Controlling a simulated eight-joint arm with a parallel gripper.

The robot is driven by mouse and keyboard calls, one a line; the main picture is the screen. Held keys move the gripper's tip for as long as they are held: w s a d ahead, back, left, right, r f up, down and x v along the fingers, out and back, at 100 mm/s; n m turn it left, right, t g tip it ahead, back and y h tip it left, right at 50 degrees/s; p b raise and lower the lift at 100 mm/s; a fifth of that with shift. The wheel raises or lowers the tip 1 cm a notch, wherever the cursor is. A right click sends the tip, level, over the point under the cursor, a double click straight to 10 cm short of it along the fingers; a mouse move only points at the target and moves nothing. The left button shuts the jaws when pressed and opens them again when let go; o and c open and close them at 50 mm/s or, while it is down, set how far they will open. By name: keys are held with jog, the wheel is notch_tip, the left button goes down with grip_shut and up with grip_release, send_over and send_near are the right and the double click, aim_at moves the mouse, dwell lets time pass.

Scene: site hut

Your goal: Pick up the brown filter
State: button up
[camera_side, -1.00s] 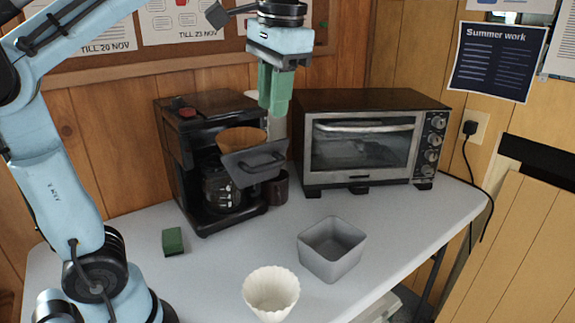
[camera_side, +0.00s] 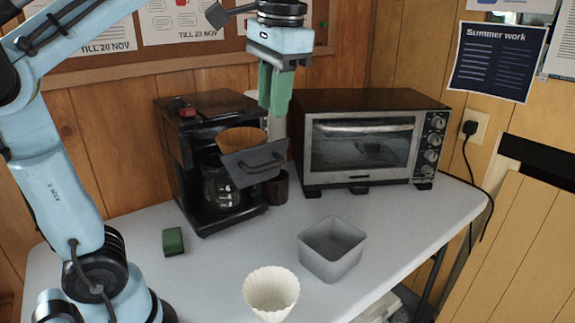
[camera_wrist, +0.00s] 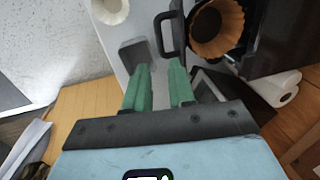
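The brown filter (camera_side: 241,139) sits in the swung-out grey filter basket (camera_side: 250,163) of the black coffee maker (camera_side: 195,110). Its fluted inside shows at the top right of the wrist view (camera_wrist: 216,28). My gripper (camera_side: 272,110) hangs above and slightly right of the basket, pointing down, apart from everything. In the wrist view, the two green fingers (camera_wrist: 159,66) stand apart with nothing between them. The basket's dark handle (camera_wrist: 168,35) lies just beyond the fingertips there.
A white fluted filter (camera_side: 270,290) and a grey square bin (camera_side: 331,248) stand on the table's front. A green sponge (camera_side: 173,241) lies at left. A glass carafe (camera_side: 222,188) and dark mug (camera_side: 277,188) are below the basket. A toaster oven (camera_side: 365,145) stands at right.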

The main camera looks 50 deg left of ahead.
jog(key=shift+o, duration=1.1)
notch_tip(320, 180, down, 4)
jog(key=s+m+y, duration=0.3)
jog(key=m+y, duration=0.1)
jog(key=m, duration=0.3)
jog(key=m+t+y, duration=0.4)
jog(key=m+y, duration=0.3)
jog(key=m, duration=0.4)
send_near(232, 140)
jog(key=shift+s+a+f, duration=0.15)
jog(key=shift+s+a, duration=0.15)
jog(key=shift+a, duration=0.35)
jog(key=shift+s+a+f, duration=0.2)
jog(key=shift+s+a, duration=0.1)
jog(key=shift+a, duration=0.3)
jog(key=shift+s+a+f, duration=0.15)
jog(key=shift+s+a, duration=0.2)
jog(key=shift+a, duration=0.3)
